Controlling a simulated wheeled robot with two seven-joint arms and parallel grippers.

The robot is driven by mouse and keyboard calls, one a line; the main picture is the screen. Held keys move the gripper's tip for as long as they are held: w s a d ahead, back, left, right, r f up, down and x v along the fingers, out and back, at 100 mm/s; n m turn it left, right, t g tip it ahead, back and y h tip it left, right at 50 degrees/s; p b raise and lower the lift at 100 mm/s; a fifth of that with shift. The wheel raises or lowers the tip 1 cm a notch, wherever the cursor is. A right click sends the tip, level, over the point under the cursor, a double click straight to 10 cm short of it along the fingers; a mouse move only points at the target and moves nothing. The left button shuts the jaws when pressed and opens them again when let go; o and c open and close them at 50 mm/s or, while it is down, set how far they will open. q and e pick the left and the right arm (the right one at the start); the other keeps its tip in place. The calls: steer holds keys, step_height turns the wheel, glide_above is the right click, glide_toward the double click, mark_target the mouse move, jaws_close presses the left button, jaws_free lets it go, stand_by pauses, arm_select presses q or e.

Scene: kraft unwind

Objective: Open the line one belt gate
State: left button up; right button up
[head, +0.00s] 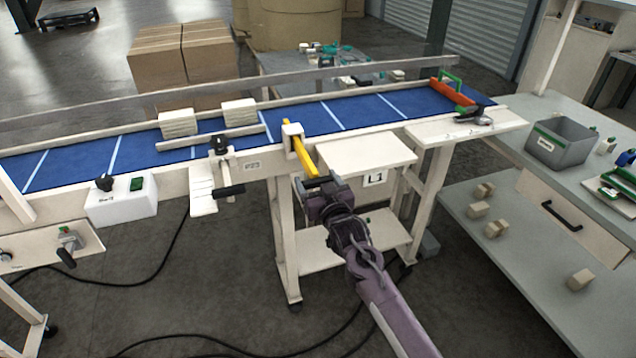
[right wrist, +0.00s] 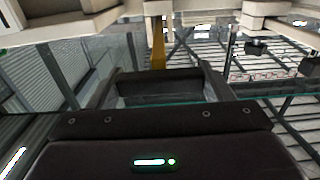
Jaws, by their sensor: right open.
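The line one belt has a blue surface (head: 300,122) in a cream frame. A yellow bar (head: 300,150) runs through a cream block (head: 291,131) on the belt's near side and slopes down toward my right gripper (head: 318,186). I cannot tell for sure whether this bar is the gate's handle. It also shows in the right wrist view (right wrist: 158,45), beyond and roughly between the fingers. My right gripper (right wrist: 158,82) is open and empty, close to the bar's lower end; contact cannot be made out. My left gripper is out of view.
A small cream shelf (head: 365,153) with an L1 sign (head: 376,180) is right of the gripper. A black-handled clamp (head: 222,170) and a switch box (head: 122,203) are to the left. An orange bar (head: 452,92) crosses the belt's far right end. Two cream blocks (head: 178,122) sit at the belt.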

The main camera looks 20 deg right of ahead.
steer(key=o, duration=0.4)
steer(key=shift+s+f, duration=0.1)
steer(key=shift+s, duration=0.15)
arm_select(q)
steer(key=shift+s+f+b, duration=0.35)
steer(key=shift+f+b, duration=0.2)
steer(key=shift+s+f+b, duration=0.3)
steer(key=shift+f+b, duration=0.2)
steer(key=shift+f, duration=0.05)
arm_select(e)
steer(key=s, duration=0.7)
steer(key=shift+s+d, duration=0.15)
steer(key=shift+s, duration=0.05)
